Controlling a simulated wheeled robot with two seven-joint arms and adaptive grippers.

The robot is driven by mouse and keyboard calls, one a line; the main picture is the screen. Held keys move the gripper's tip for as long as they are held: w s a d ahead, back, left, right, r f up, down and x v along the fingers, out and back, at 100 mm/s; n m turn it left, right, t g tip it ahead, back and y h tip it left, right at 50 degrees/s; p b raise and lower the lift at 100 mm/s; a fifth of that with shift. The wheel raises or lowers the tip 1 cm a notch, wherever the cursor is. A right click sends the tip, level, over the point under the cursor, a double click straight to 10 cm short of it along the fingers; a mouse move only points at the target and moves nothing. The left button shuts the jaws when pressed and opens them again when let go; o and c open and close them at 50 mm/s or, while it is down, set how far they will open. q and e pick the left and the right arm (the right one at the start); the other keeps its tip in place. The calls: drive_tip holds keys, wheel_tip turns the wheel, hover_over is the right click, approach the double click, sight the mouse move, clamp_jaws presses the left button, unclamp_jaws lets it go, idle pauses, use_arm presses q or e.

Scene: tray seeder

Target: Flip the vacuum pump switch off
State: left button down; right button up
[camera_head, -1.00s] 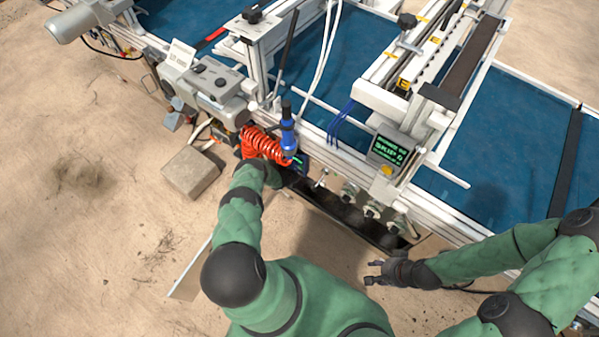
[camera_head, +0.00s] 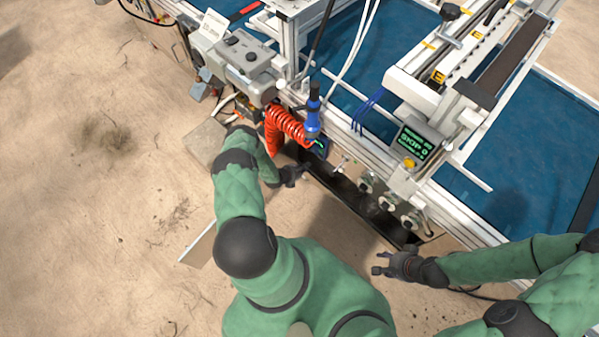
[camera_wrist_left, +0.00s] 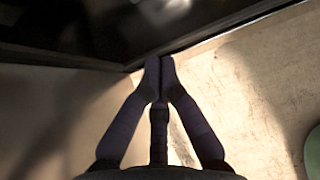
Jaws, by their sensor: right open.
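I cannot make out the vacuum pump switch with certainty in either view. In the head view, a small display box (camera_head: 321,147) with a dark, lit face sits on the machine's front side, just right of the red coiled hose (camera_head: 285,128). My left gripper (camera_head: 303,172) is below that box, apart from it as far as I can see. In the left wrist view its two fingers (camera_wrist_left: 159,68) meet at the tips with nothing visible between them, before a dark edge. My right gripper (camera_head: 378,263) is open and empty, over the ground in front of the machine.
A blue-handled tool (camera_head: 313,115) hangs by the hose. Several round regulator-like fittings (camera_head: 388,200) line a dark recess on the front side. A control display (camera_head: 410,142) stands above them. A grey motor box (camera_head: 243,62) is at upper left. Sandy ground is clear at left.

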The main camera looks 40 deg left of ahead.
use_arm(q)
drive_tip(key=shift+s, duration=0.95)
